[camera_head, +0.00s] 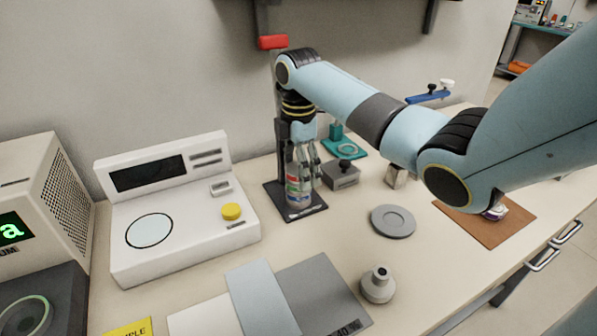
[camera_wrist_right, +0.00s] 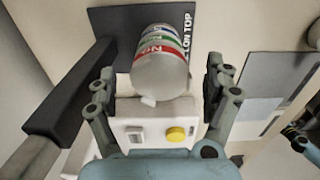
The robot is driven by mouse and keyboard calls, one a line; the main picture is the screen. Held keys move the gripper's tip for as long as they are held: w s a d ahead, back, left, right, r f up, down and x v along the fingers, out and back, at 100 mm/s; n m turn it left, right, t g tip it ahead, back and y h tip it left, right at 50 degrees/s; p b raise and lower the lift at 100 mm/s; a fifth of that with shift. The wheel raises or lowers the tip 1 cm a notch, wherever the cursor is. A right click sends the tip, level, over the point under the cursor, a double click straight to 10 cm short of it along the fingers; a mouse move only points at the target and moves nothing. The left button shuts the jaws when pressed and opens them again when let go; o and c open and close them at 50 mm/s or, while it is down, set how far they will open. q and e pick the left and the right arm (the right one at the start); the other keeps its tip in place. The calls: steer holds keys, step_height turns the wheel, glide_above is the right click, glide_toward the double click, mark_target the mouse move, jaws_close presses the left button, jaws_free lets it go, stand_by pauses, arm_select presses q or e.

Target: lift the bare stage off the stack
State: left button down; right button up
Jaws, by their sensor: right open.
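The stack (camera_head: 292,188) is an upright pale cylinder with red, green and blue bands on a dark base plate (camera_head: 307,211). In the right wrist view, the stack (camera_wrist_right: 160,75) shows a plain grey end and coloured bands with lettering. Which part is the bare stage I cannot tell. My right gripper (camera_head: 307,165) points down at the stack's upper part, its open fingers on either side; contact is unclear. In the wrist view the right gripper's fingers (camera_wrist_right: 158,92) are spread wide. A jointed part at that view's right edge may be my left gripper (camera_wrist_right: 300,140); its jaws cannot be read.
A white instrument with a yellow button (camera_head: 232,211) stands left. A dark block (camera_head: 341,176) and teal stand (camera_head: 346,149) sit close right of the stack. A grey disc (camera_head: 393,221), a knobbed weight (camera_head: 378,286) and a brown mat (camera_head: 500,230) lie further right.

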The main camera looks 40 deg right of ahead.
steer(key=c, duration=1.4)
steer(key=shift+r, duration=0.1)
